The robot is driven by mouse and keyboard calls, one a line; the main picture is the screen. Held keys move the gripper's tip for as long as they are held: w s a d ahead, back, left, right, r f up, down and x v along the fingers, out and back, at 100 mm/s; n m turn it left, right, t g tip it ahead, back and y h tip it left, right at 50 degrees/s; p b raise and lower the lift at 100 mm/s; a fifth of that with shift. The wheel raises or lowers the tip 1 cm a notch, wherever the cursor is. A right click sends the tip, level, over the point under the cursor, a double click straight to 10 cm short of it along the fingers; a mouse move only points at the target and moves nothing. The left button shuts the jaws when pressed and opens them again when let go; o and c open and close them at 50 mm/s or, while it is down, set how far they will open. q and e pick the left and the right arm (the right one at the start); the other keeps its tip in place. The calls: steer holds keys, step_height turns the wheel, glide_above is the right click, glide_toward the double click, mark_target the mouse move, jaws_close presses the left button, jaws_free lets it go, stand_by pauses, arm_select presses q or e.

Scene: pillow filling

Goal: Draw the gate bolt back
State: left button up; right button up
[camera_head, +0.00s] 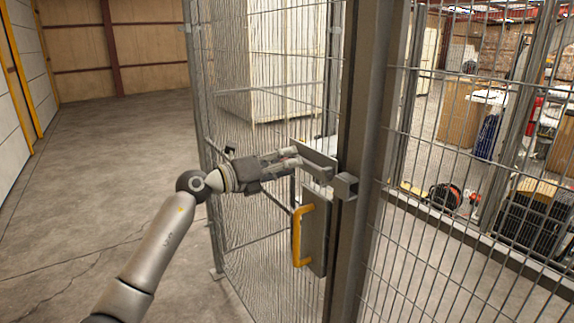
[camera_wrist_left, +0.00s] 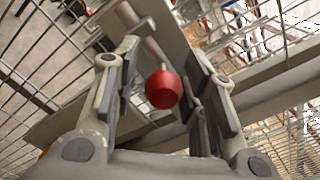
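The mesh gate (camera_head: 245,80) stands beside a thick dark post (camera_head: 362,110). The bolt (camera_head: 316,170) sits on a grey plate near the gate's edge, level with a bracket (camera_head: 346,187) on the post. Whether the bolt's end is inside the bracket is hard to tell. In the left wrist view, the bolt's red knob (camera_wrist_left: 163,89) on a thin stem lies between the fingers of my left gripper (camera_wrist_left: 160,85). The fingers are apart, with a gap on the knob's left and a narrower one on its right. The left gripper (camera_head: 291,158) also shows beside the plate. My right gripper is out of view.
A yellow pull handle (camera_head: 302,236) on a dark plate is just below the bolt. Mesh fencing (camera_head: 450,200) continues to the right, with boxes and equipment behind it. The concrete floor (camera_head: 110,160) on the left is clear.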

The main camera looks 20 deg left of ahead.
arm_select(q)
steer(key=shift+o, duration=0.4)
steer(key=shift+f, duration=0.1)
steer(key=shift+d, duration=0.15)
steer(key=shift+s, duration=0.2)
steer(key=v, duration=1.1)
steer(key=shift+s+a, duration=0.2)
steer(key=shift+a, duration=0.25)
